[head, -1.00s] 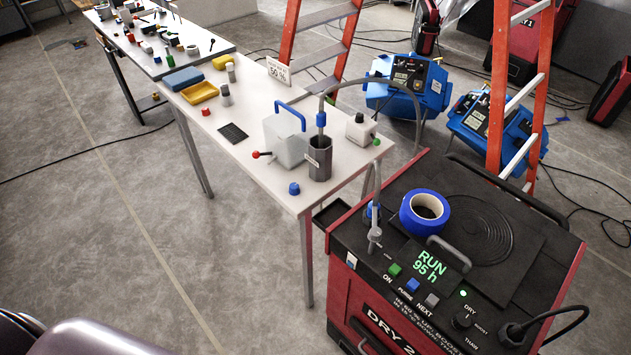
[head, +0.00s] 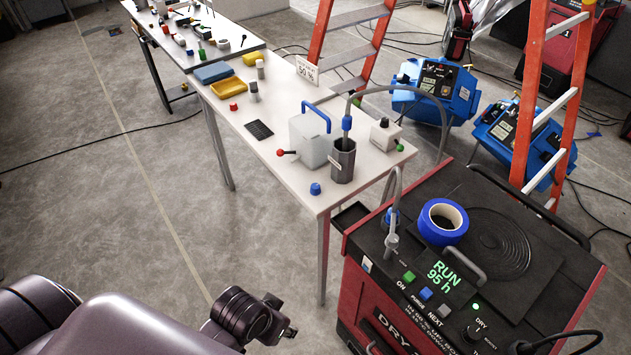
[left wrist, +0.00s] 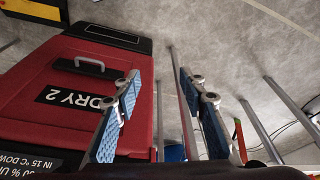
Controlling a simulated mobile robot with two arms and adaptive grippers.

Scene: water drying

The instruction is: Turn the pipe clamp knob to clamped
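My left gripper shows in the left wrist view (left wrist: 158,85) with its two blue-padded fingers apart and nothing between them. In the head view my left arm comes in at the lower left, its gripper end (head: 284,322) low over the floor, in front of the table and left of the red machine. I cannot tell which part is the pipe clamp knob. A hose with a blue fitting (head: 347,123) enters a dark grey cup (head: 343,160). A grey pipe fitting (head: 392,240) stands on the machine's near left corner. My right gripper is out of view.
The red drying machine (head: 355,290) carries a blue tape roll (head: 430,225) and a "RUN 95 h" display. The white table (head: 285,180) holds a blue-handled canister (head: 308,143) and a loose blue cap (head: 315,188).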

